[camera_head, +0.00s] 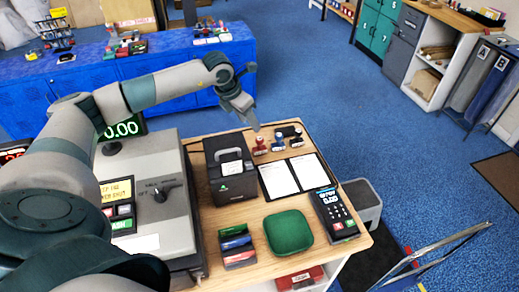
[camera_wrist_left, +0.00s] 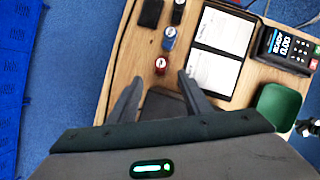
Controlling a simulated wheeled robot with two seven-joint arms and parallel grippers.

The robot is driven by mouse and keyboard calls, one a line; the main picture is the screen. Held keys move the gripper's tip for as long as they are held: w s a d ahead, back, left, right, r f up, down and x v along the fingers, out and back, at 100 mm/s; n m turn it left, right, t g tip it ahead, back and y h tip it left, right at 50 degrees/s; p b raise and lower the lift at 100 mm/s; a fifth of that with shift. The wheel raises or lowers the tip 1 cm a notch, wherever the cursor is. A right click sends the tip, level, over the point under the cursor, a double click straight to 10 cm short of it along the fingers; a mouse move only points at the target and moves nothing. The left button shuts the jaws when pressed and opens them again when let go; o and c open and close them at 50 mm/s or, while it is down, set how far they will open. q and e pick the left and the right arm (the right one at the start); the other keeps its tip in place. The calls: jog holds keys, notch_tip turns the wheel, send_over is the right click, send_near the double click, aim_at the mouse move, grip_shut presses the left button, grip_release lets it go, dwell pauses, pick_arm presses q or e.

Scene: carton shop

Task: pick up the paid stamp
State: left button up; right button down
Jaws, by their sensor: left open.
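Three small stamps stand in a row at the far edge of the wooden counter: a red one (camera_head: 260,146), a blue one (camera_head: 278,142) and a black one (camera_head: 296,139). I cannot read which is marked paid. In the left wrist view the red stamp (camera_wrist_left: 160,66) lies just beyond and between the fingertips, with the blue stamp (camera_wrist_left: 169,38) and black stamp (camera_wrist_left: 178,12) farther up. My left gripper (camera_head: 254,126) is open and empty, above and just behind the red stamp. My right gripper is not in view.
A dark receipt printer (camera_head: 232,184) stands left of an open folder with white pages (camera_head: 294,176). A black ink pad (camera_head: 289,130) lies behind the stamps.

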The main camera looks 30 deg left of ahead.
pick_arm(q)
jog(key=b, duration=0.2)
send_over(259, 138)
jog(key=s, duration=0.2)
jog(key=f, duration=0.5)
jog(key=shift+s+a+f, duration=0.15)
jog(key=shift+a+f, duration=0.2)
jog(key=shift+f, duration=0.05)
jog(key=shift+w+f, duration=0.25)
jog(key=shift+f, duration=0.2)
jog(key=shift+d, duration=0.1)
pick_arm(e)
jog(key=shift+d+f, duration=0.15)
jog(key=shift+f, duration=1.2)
pick_arm(q)
jog(key=shift+f, duration=0.1)
